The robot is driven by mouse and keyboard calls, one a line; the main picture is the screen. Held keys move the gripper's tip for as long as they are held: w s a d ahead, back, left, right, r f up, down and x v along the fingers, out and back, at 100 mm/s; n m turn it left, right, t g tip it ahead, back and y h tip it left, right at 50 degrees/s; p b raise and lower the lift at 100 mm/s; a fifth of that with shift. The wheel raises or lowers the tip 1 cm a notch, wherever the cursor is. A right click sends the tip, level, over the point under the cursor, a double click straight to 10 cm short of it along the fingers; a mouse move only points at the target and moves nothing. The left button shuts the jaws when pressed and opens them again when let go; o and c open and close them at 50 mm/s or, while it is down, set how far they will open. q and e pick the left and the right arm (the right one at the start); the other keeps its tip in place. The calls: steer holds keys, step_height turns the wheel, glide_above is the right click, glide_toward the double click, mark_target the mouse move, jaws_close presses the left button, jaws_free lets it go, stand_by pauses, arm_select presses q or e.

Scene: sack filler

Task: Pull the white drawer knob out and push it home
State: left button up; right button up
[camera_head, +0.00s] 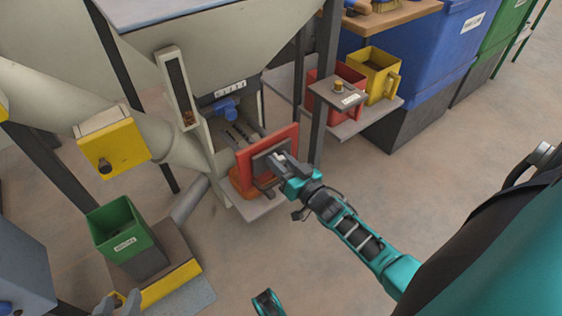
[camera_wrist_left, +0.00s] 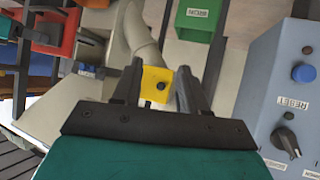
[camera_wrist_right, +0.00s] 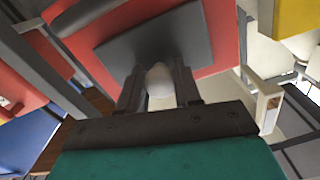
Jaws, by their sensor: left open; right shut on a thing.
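The white knob (camera_wrist_right: 159,84) sits between the fingers of my right gripper (camera_wrist_right: 157,72), which is shut on it. Behind it is a dark square plate (camera_wrist_right: 150,42) on the red drawer front (camera_wrist_right: 225,28). In the head view my right gripper (camera_head: 277,159) reaches the dark plate on the red front (camera_head: 293,136) from the right and mostly hides the knob. The red front stands out from the machine housing, with a dark channel (camera_head: 238,135) visible behind it.
A green bin (camera_head: 120,230) stands left of the drawer. A yellow box (camera_head: 113,147) is on the pale pipe. Red (camera_head: 350,77) and yellow (camera_head: 377,68) containers sit on a shelf at right, beyond a dark post (camera_head: 325,90). Floor in front is clear.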

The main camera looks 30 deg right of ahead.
jaws_close()
